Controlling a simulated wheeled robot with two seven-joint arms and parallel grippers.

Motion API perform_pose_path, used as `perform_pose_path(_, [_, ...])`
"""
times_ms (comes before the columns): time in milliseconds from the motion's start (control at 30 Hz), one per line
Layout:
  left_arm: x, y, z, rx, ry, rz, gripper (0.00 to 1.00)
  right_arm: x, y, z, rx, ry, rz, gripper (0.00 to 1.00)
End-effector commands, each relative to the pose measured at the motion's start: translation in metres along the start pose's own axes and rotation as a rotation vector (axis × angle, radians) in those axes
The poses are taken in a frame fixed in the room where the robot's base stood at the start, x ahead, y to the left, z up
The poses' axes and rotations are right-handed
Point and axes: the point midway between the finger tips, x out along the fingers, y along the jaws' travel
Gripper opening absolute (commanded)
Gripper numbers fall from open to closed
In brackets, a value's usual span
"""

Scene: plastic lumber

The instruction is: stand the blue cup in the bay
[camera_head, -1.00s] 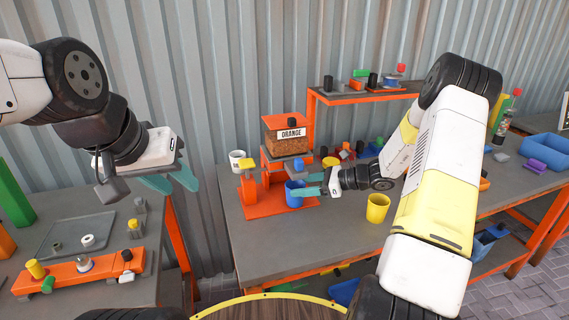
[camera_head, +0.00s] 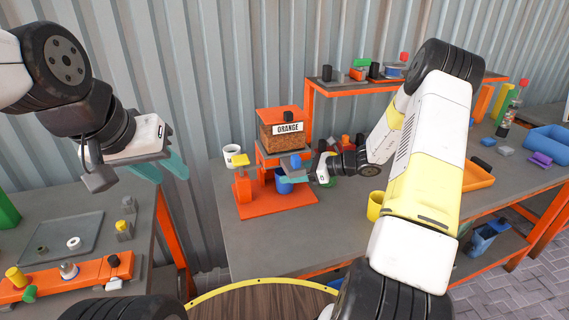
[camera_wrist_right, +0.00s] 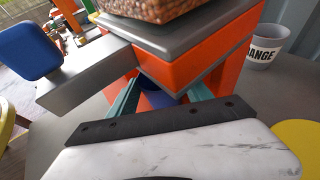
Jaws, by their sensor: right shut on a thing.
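The blue cup (camera_head: 283,184) is in the head view at the orange dispenser (camera_head: 247,190), low under its overhanging grey plate. The right wrist view shows a small part of the cup (camera_wrist_right: 157,98) between the teal fingers. My right gripper (camera_head: 297,181) is shut on the cup from the right side. The dispenser's orange body and grey plate (camera_wrist_right: 185,45) hide most of the cup in the wrist view. I cannot tell whether the cup touches the base plate of the bay.
A blue block (camera_wrist_right: 28,50) on a grey arm sticks out close to my right wrist. A yellow cup (camera_head: 375,205) stands to the right, partly behind my right arm. The front of the table is clear.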

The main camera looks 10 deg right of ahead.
Motion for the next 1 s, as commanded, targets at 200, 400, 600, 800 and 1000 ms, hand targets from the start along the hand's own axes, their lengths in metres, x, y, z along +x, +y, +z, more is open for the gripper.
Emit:
perform_pose_path(200, [0.0, 0.0, 0.0, 0.0, 0.0, 0.0, 0.36, 0.001, 0.0, -0.003, 0.0, 0.0, -0.001, 0.67])
perform_pose_path(400, [0.0, 0.0, 0.0, 0.0, 0.0, 0.0, 0.36, 0.001, 0.0, -0.003, 0.0, 0.0, 0.0, 0.67])
perform_pose_path(600, [0.0, 0.0, 0.0, 0.0, 0.0, 0.0, 0.36, -0.004, -0.001, 0.0, 0.0, 0.001, -0.003, 0.67])
perform_pose_path(800, [0.0, 0.0, 0.0, 0.0, 0.0, 0.0, 0.36, -0.04, -0.002, 0.0, -0.001, 0.002, -0.006, 0.67])
perform_pose_path(1000, [0.0, 0.0, 0.0, 0.0, 0.0, 0.0, 0.36, -0.084, -0.001, 0.0, -0.001, 0.001, -0.005, 0.67])
